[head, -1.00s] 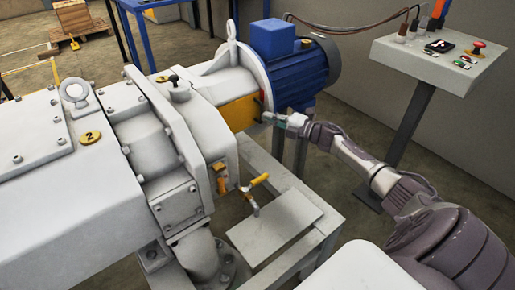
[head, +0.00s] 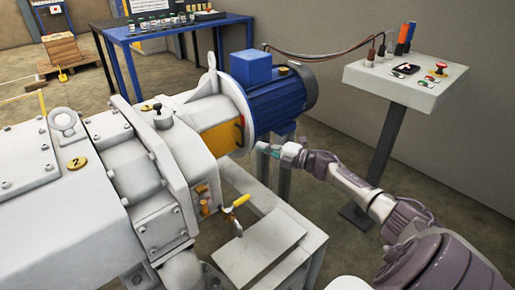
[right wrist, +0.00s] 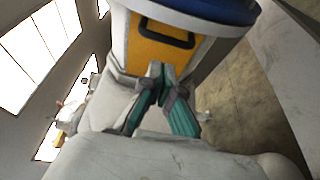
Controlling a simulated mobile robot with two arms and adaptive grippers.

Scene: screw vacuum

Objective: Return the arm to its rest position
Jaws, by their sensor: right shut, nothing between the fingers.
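My right arm reaches in from the lower right of the head view. Its right gripper (head: 268,149) is small there, just in front of the vacuum machine's blue motor (head: 285,100) and yellow-orange panel (head: 222,138). In the right wrist view, the gripper's teal-padded fingers (right wrist: 160,75) are shut with nothing between them. Behind them is the orange panel (right wrist: 150,55) with a dark handle. The gripper appears apart from the panel. My left gripper is not in view.
The grey machine body (head: 60,220) fills the left. A metal stand (head: 262,250) and a yellow-handled valve (head: 240,201) lie below the gripper. A control pedestal (head: 405,90) stands right. A blue table (head: 180,28) is behind. Floor is open between the stand and pedestal.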

